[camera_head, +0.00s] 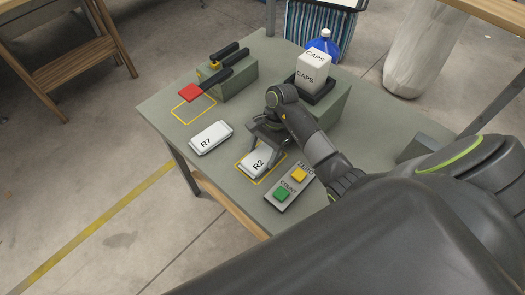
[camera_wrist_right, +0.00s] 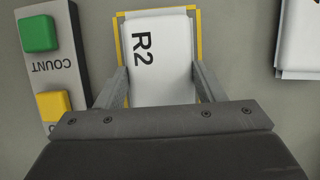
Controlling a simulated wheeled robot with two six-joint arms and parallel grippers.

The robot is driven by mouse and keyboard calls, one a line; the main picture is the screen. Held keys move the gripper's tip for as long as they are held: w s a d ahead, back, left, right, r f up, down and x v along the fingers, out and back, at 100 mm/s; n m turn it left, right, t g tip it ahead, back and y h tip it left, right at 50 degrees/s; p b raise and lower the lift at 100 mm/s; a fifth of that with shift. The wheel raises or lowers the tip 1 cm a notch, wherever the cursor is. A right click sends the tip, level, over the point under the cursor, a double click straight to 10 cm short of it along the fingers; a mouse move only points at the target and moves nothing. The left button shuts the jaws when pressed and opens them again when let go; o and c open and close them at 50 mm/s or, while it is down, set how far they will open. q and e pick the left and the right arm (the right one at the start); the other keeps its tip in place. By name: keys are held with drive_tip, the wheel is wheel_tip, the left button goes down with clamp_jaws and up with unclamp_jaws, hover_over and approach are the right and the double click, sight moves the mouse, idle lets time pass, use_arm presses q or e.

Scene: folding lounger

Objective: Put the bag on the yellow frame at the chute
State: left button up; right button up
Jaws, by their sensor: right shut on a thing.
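A white bag marked R2 (camera_head: 254,165) lies flat at the near edge of the bench, within a yellow frame (camera_head: 262,182). My right gripper (camera_head: 264,156) is over it, with its fingers shut on the bag's two sides. In the right wrist view the R2 bag (camera_wrist_right: 155,60) sits between the fingers (camera_wrist_right: 159,82), and the yellow frame (camera_wrist_right: 199,22) shows around its far end. A second white bag, R7 (camera_head: 210,138), lies to the left. Another yellow frame (camera_head: 202,113) is empty, beside a red plate (camera_head: 190,92). My left gripper is not in view.
A panel with a green button (camera_head: 282,194) and a yellow button (camera_head: 299,174) lies right of the R2 bag. A green-grey block with dark levers (camera_head: 237,75) stands at the back left. A white CAPS container (camera_head: 312,70) stands behind my right arm.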

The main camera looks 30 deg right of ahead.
sight(262, 155)
drive_tip(key=shift+f, duration=0.15)
drive_tip(key=o, duration=1.1)
drive_tip(key=shift+c, duration=0.2)
drive_tip(key=shift+r, duration=0.2)
drive_tip(key=shift+w+d+r, duration=0.15)
drive_tip(key=shift+d+r, duration=0.05)
drive_tip(key=shift+r, duration=0.05)
drive_tip(key=b+v, duration=0.1)
drive_tip(key=v, duration=0.2)
drive_tip(key=shift+d+r, duration=0.1)
drive_tip(key=s+p+v, duration=0.1)
drive_tip(key=p+v, duration=0.3)
drive_tip(key=v, duration=0.4)
drive_tip(key=shift+w, duration=0.5)
